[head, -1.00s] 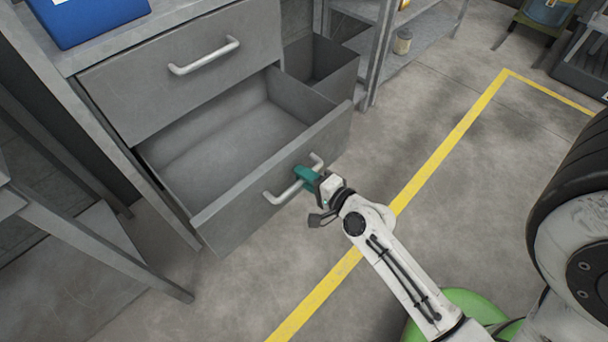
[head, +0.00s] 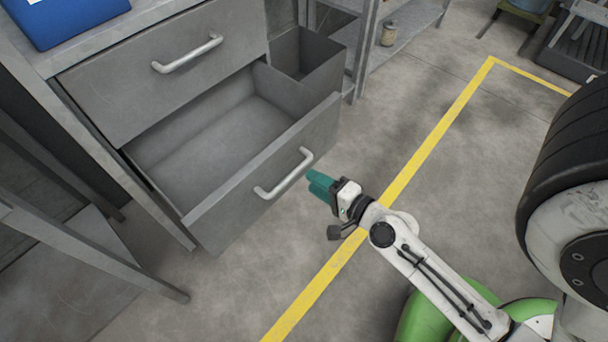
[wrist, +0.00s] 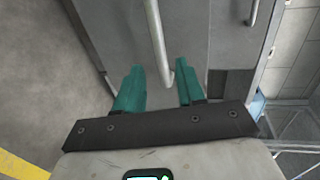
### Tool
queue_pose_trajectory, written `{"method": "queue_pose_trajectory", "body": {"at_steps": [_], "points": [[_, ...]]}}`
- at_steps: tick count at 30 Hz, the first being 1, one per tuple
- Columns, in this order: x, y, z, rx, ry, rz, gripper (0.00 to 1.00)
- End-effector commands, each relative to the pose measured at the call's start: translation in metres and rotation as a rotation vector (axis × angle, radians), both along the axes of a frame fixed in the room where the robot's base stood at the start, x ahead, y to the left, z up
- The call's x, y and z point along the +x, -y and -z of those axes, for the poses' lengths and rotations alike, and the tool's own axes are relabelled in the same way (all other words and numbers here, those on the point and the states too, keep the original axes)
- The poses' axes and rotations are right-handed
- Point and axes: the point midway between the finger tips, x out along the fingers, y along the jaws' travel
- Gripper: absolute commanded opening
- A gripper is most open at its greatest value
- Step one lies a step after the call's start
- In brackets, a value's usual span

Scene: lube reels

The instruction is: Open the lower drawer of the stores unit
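The grey stores unit has its lower drawer (head: 262,172) pulled well out, and the inside of the drawer looks empty. The drawer's light bar handle (head: 284,175) is on its front. The upper drawer (head: 165,85) is shut. My gripper (head: 318,184) has teal fingers and is just right of the handle, apart from it, holding nothing. In the wrist view the two fingers (wrist: 158,88) stand apart with a gap between them, and the handle (wrist: 157,42) shows beyond and between their tips.
A grey open bin (head: 303,55) stands behind the drawer's right side. A blue box (head: 62,18) sits on top of the unit. A large black tyre (head: 568,160) is at the right.

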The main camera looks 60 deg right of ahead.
Motion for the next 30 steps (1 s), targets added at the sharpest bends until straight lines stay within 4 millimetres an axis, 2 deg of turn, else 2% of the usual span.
{"method": "queue_pose_trajectory", "body": {"at_steps": [3,9,30], "points": [[-0.016,-0.005,-0.002,0.0,-0.002,-0.003,0.39],[-0.03,-0.009,-0.006,0.0,-0.001,-0.001,0.39],[-0.033,-0.009,-0.007,0.0,0.0,0.0,0.39]]}}
